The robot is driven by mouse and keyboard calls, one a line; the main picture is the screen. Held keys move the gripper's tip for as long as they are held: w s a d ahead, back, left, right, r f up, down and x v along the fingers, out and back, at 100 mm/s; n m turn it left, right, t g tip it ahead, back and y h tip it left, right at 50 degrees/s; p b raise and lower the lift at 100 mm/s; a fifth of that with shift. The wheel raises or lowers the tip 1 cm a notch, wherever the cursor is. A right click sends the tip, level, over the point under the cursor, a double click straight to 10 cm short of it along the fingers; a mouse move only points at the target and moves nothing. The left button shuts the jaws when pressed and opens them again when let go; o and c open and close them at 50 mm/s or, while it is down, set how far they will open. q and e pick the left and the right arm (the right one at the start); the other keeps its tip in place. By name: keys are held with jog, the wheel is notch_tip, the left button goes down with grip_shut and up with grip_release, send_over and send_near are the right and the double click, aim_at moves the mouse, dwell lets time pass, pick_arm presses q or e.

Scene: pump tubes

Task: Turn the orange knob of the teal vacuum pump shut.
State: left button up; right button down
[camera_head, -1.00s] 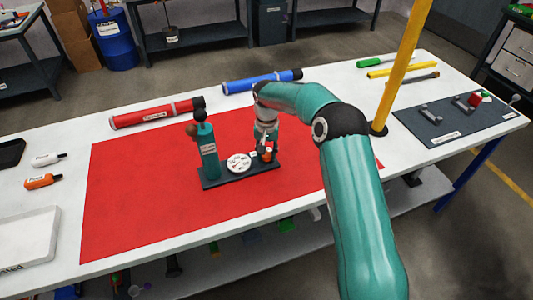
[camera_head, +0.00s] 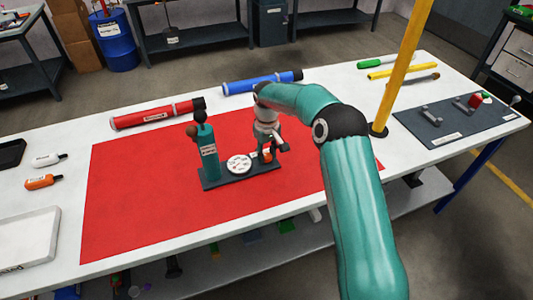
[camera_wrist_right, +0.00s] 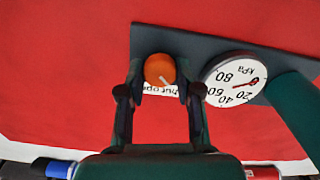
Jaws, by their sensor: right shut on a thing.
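The teal vacuum pump (camera_head: 207,152) stands upright on a dark base plate (camera_head: 232,176) on the red mat. A round white gauge (camera_head: 239,164) sits beside it; the right wrist view shows its kPa dial (camera_wrist_right: 236,80) with a red needle. The orange knob (camera_head: 267,155) is at the right end of the plate, partly hidden by my right gripper (camera_head: 268,148). In the right wrist view the knob (camera_wrist_right: 159,69) lies between the fingertips, a shut/open label partly showing beneath it. My right gripper is shut on the knob. My left gripper is not in view.
The red mat (camera_head: 120,205) is mostly bare around the pump. A red tube (camera_head: 155,115) and a blue tube (camera_head: 262,82) lie behind it. A yellow post (camera_head: 402,65) stands to the right. Small bottles (camera_head: 42,182) and a white tray (camera_head: 28,238) are at left.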

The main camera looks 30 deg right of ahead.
aim_at(267, 156)
dwell(0.4)
jog(key=c, duration=0.8)
grip_release()
jog(key=shift+o, duration=0.2)
notch_tip(267, 156, up, 12)
jog(key=shift+s+f, duration=0.1)
jog(key=shift+f, duration=0.05)
